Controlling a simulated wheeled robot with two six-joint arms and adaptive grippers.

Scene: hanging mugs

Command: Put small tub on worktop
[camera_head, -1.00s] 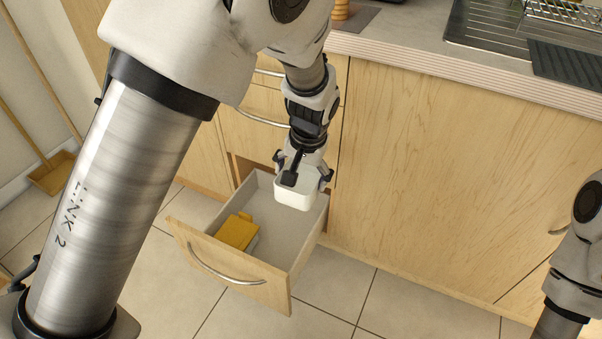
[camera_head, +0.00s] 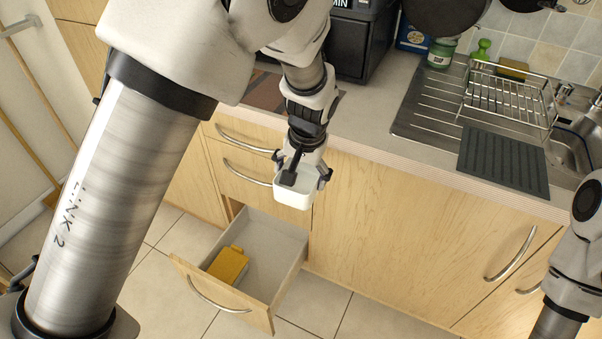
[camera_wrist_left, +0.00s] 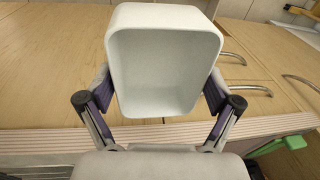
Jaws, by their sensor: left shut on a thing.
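The small tub (camera_head: 294,192) is white, open-topped and empty. My left gripper (camera_head: 301,178) is shut on it and holds it in the air in front of the cabinet, above the open drawer. In the left wrist view the tub (camera_wrist_left: 163,65) sits between the two fingers of the gripper (camera_wrist_left: 160,98), its opening facing the camera. The worktop (camera_head: 385,135) runs along the top of the cabinet, behind and above the tub in the head view. My right gripper is not in view; only part of my right arm shows at the right edge.
The lower drawer (camera_head: 283,247) stands open with a yellow box (camera_head: 228,265) in it. On the worktop are a black appliance (camera_head: 357,45), a green-lidded jar (camera_head: 441,52), a wire dish rack (camera_head: 508,98) and a dark ribbed mat (camera_head: 503,162). Bare worktop lies left of the drainer.

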